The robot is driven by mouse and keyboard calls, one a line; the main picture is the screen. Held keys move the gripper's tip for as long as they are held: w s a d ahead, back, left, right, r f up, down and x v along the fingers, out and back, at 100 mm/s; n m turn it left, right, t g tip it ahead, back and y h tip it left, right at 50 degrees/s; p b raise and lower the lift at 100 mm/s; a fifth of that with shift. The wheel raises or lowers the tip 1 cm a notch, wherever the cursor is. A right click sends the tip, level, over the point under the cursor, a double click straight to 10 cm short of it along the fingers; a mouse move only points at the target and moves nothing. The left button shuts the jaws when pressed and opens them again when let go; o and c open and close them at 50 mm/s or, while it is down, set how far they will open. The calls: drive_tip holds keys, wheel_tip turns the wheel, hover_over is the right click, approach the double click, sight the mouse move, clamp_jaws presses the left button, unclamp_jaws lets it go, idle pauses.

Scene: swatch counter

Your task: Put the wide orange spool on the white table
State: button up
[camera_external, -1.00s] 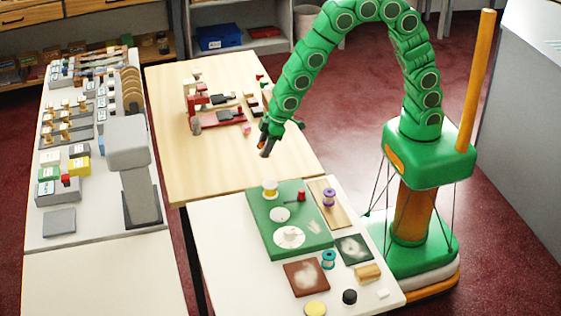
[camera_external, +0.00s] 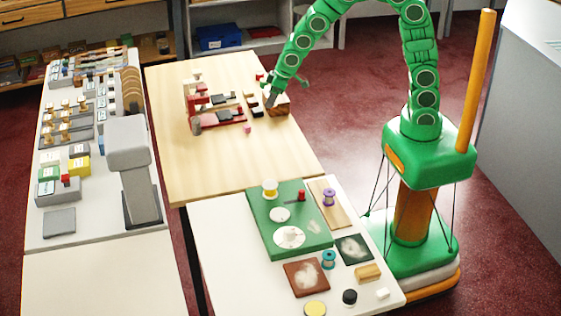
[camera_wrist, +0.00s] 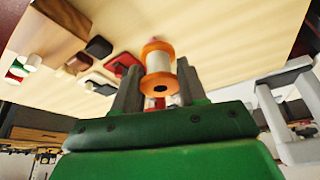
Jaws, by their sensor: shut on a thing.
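An orange spool (camera_wrist: 158,80) with a white-wound middle sits between the two grey fingers of my gripper (camera_wrist: 159,72) in the wrist view. My gripper is shut on it. In the external view my gripper (camera_external: 270,98) is over the back right of the wooden table, beside a brown wooden box (camera_external: 281,104). The spool cannot be made out there, and I cannot tell whether it touches the tabletop. The white table (camera_external: 222,232) stands at the front, apart from my gripper.
Red and black items (camera_external: 215,118) stand left of my gripper. The front half of the wooden table (camera_external: 235,170) is clear.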

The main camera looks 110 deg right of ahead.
drive_tip(key=shift+w+d+f, duration=0.15)
drive_tip(key=shift+w+d, duration=0.15)
drive_tip(key=shift+d, duration=0.05)
drive_tip(key=w+d+f, duration=0.1)
drive_tip(key=w+f, duration=0.1)
drive_tip(key=w, duration=0.1)
drive_tip(key=w+d+f, duration=0.1)
drive_tip(key=w+f, duration=0.2)
drive_tip(key=w, duration=0.1)
drive_tip(key=w+d+f, duration=0.2)
drive_tip(key=w+f, duration=0.1)
drive_tip(key=w, duration=0.1)
drive_tip(key=shift+d, duration=0.1)
drive_tip(key=shift+w+d+f, duration=0.15)
drive_tip(key=shift+w+f, duration=0.3)
drive_tip(key=shift+f, duration=0.1)
drive_tip(key=shift+w+d+f, duration=0.1)
drive_tip(key=shift+w+f, duration=0.05)
drive_tip(key=shift+f, duration=1.6)
drive_tip(key=shift+f, duration=0.15)
drive_tip(key=o, duration=1.1)
